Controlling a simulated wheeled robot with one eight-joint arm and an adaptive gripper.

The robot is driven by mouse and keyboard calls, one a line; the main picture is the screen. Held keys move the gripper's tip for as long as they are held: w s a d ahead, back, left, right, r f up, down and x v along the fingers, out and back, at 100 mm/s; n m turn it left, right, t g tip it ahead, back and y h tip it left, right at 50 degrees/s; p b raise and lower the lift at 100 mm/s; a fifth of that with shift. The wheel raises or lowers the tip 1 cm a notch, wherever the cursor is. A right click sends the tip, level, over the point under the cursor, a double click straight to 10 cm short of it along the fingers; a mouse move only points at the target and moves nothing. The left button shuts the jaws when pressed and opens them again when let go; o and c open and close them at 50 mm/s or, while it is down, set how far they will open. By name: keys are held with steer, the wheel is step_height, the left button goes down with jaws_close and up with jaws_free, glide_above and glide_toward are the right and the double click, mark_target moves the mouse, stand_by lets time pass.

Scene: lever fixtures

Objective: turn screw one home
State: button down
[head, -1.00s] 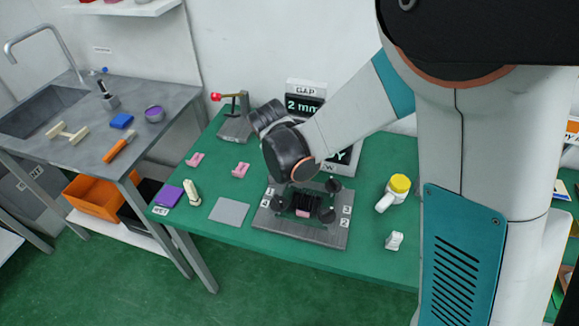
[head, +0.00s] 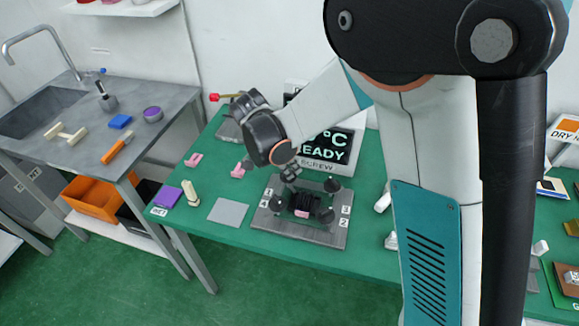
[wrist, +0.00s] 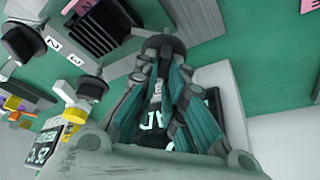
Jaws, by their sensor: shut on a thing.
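The fixture plate (head: 262,222) lies on the green table, with a dark finned block (head: 306,203) at its middle. Dark round screw knobs stand at the front left (head: 277,203), front right (head: 326,216) and back right (head: 332,186). My gripper (head: 291,174) is at the plate's back-left corner, where screw one stands. In the wrist view, my gripper (wrist: 157,66) is shut on the dark knob of screw one (wrist: 164,43). The fingers cover part of it, and its thread is hidden.
A display (head: 330,148) stands behind the plate, reading "READY" and "SCREW", partly covered by my arm. A grey pad (head: 228,212), a purple block (head: 168,197) and pink pieces (head: 238,171) lie to the left. A lever fixture (head: 229,128) stands at the back.

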stand_by(0.4)
steer(key=c, duration=1.7)
jaws_free()
steer(key=shift+a+r, duration=0.1)
steer(key=v, duration=1.1)
steer(key=shift+s+a+r, duration=0.1)
steer(key=shift+a+r, duration=0.1)
steer(key=shift+r, duration=0.15)
